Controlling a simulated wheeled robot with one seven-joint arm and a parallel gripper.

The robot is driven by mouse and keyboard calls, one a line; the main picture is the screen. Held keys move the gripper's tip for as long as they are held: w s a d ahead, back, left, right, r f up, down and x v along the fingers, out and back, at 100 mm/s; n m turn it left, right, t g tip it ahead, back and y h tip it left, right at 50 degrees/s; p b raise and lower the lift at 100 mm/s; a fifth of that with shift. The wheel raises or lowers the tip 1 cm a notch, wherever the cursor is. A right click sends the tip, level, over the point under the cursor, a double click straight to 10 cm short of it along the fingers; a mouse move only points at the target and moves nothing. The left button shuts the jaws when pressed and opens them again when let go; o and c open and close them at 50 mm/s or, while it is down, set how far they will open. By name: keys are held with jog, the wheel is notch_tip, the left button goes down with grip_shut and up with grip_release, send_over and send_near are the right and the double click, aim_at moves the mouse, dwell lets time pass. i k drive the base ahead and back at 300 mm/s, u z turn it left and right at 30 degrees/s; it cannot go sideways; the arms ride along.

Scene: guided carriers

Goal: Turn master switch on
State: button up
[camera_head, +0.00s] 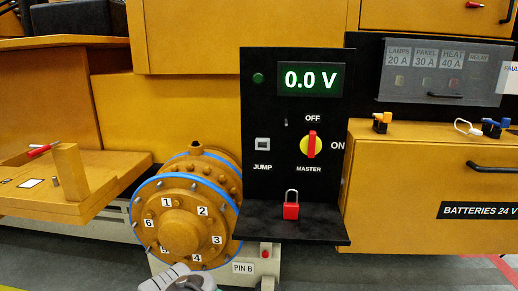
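The master switch (311,145) is a red handle on a yellow disc, on the black upright panel (262,185). Its handle stands upright, in line with the OFF label above; the ON label is to its right. The display (310,79) above reads 0.0 V. A red padlock (291,210) with a grey shackle stands on the panel's black shelf, below the switch and apart from it. A grey and white part at the bottom edge, in front of the flange, looks like part of my arm; my gripper's fingers cannot be made out.
An orange flanged hub (180,228) with numbered bolts is left of the panel. The black shelf (327,231) juts out below the switch. A battery box (408,172) with a handle and connectors on top stands right.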

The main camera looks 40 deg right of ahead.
aim_at(311, 145)
jog(key=k, duration=0.35)
jog(key=z, duration=0.85)
jog(key=i, duration=0.45)
jog(key=z, duration=0.8)
